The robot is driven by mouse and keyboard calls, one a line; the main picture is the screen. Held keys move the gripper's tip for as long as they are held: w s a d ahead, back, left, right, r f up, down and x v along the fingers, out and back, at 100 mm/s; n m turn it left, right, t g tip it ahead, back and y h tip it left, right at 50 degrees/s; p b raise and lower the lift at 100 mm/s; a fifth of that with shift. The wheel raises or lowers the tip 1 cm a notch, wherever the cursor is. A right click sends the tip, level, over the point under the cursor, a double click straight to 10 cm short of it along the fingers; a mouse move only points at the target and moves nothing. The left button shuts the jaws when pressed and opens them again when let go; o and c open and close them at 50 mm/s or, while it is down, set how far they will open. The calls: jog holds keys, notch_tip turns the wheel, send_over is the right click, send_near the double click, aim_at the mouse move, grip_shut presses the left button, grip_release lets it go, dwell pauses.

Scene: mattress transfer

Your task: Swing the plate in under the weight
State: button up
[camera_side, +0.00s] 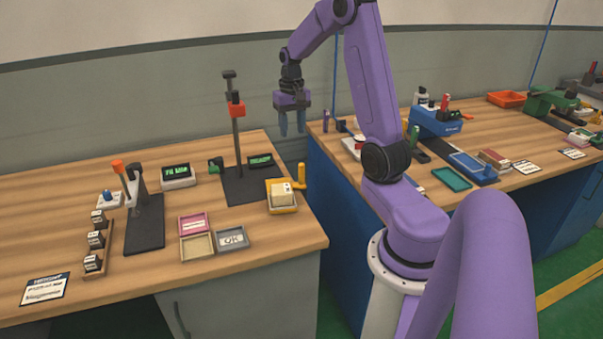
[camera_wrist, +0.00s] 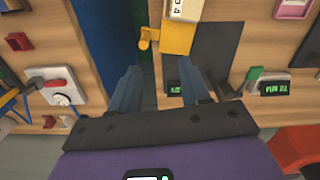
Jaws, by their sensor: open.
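The yellow plate (camera_side: 286,210) with its upright yellow handle (camera_side: 301,176) sits out to the right of the black stand base (camera_side: 245,190), near the bench's right edge. A cream labelled block (camera_side: 281,190) lies on it. The plate also shows in the wrist view (camera_wrist: 179,42), with its handle (camera_wrist: 147,38) on the left. My gripper (camera_side: 291,130) is open and empty, above and behind the plate. In the wrist view its fingers (camera_wrist: 160,85) point toward the handle side, apart from it.
A display (camera_side: 261,160) stands behind the base and another (camera_side: 178,175) to its left. Small trays (camera_side: 232,238) lie in front. A second orange-topped stand (camera_side: 144,225) and a rack of dark blocks (camera_side: 97,240) are farther left. A gap separates this bench from the right one.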

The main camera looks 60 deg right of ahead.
aim_at(302, 183)
jog(key=shift+m, duration=0.6)
jog(key=d+f, duration=0.1)
jog(key=f, duration=0.5)
jog(key=s+d+f, duration=0.1)
jog(key=f, duration=0.5)
jog(key=d+f, duration=0.1)
jog(key=f, duration=0.5)
jog(key=shift+s+d, duration=0.15)
jog(key=shift+d, duration=0.15)
grip_shut()
